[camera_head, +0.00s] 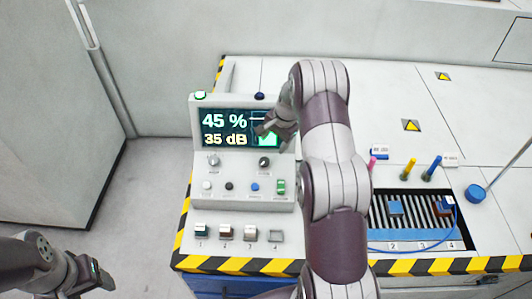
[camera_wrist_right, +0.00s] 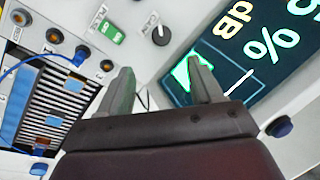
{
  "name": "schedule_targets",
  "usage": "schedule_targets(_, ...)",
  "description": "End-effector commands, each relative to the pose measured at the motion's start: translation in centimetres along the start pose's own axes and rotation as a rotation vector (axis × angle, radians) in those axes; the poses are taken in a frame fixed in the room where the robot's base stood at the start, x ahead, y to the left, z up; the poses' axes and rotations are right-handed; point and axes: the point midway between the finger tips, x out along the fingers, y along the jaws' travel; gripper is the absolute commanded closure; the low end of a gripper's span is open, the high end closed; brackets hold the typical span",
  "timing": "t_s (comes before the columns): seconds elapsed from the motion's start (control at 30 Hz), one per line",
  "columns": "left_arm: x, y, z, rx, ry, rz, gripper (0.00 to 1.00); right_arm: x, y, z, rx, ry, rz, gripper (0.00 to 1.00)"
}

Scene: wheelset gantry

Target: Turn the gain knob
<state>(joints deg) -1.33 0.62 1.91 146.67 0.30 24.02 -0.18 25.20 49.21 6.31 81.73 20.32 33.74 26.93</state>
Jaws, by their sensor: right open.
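The grey console (camera_head: 225,200) has a display (camera_head: 222,130) reading "45 %" and "35 dB". One black knob (camera_wrist_right: 160,35) with a white pointer shows in the right wrist view, beyond the gap between the fingers. My right gripper (camera_head: 270,130) is open and empty in front of the display's right part, above the right knob and apart from it. My left gripper (camera_head: 92,275) is at the lower left, away from the console; its jaws are unclear.
A green switch (camera_head: 281,187) and small buttons sit below the knobs. To the right is a slotted bay (camera_head: 412,207) with blue blocks, a blue cable and coloured plugs. Yellow-black striping (camera_head: 440,266) marks the bench edge.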

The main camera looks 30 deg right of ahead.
Motion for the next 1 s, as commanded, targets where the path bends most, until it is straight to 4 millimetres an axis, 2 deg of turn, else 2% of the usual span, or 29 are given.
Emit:
schedule_targets(0.17, -1.2, 0.0, -0.1, 0.000, -0.001, 0.000, 0.37, 2.4, -0.2, -0.1, 0.015, -0.003, -0.002, 0.35)
schedule_targets(0.4, -3.4, 0.0, -0.4, 0.000, 0.000, 0.000, 0.37, 8.7, -0.3, -0.1, 0.013, -0.002, -0.003, 0.35)
schedule_targets(0.53, -3.9, 0.0, -0.5, 0.000, 0.000, 0.000, 0.37, 11.1, -0.3, -0.1, 0.011, 0.000, -0.004, 0.35)
schedule_targets(0.7, -4.1, 0.0, -0.5, 0.000, 0.000, 0.000, 0.37, 12.4, -0.3, -0.2, 0.011, 0.001, -0.005, 0.35)
schedule_targets(0.97, -4.0, 0.0, -0.5, 0.000, 0.000, 0.000, 0.37, 12.6, -0.3, -0.2, 0.011, 0.002, -0.006, 0.35)
schedule_targets(1.0, -4.0, 0.0, -0.5, 0.000, 0.000, 0.000, 0.37, 12.6, -0.3, -0.2, 0.011, 0.002, -0.006, 0.44)
